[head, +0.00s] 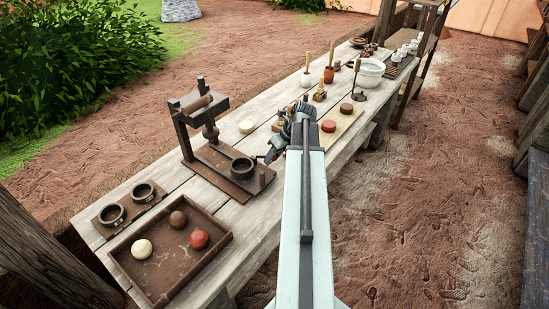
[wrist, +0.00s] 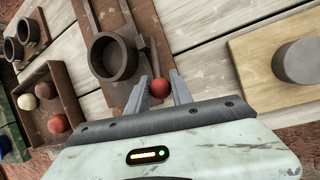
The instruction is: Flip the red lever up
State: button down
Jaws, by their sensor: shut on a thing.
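The red lever's round knob (wrist: 164,89) sits between my two fingertips in the wrist view. My gripper (wrist: 162,90) is shut on it. A thin brown upright bar (wrist: 153,56) shows just beyond the knob, on the edge of the brown press base (wrist: 124,88). In the head view my gripper (head: 269,155) is at the right end of the press base (head: 218,176), beside a round dark cup (head: 242,168). The knob is too small and too covered by my gripper to make out there. How far the lever is tilted cannot be told.
The press's upright frame (head: 184,138) stands left of my gripper. A tray (head: 125,259) with several balls and two ring cups (head: 112,214) lie nearer. A board (head: 346,120) with discs and a white bowl (head: 370,71) are farther along the plank table.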

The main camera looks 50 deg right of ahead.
jog(key=shift+w+r, duration=0.3)
jog(key=shift+r, duration=0.25)
jog(key=shift+f, duration=0.15)
jog(key=c, duration=1.2)
grip_release()
jog(key=shift+s, duration=0.1)
jog(key=shift+o, duration=0.2)
jog(key=p+v, duration=0.6)
jog(key=v, duration=0.1)
jog(key=shift+s+r+p, duration=0.2)
jog(key=shift+r+p, duration=0.15)
jog(key=shift+d, duration=0.1)
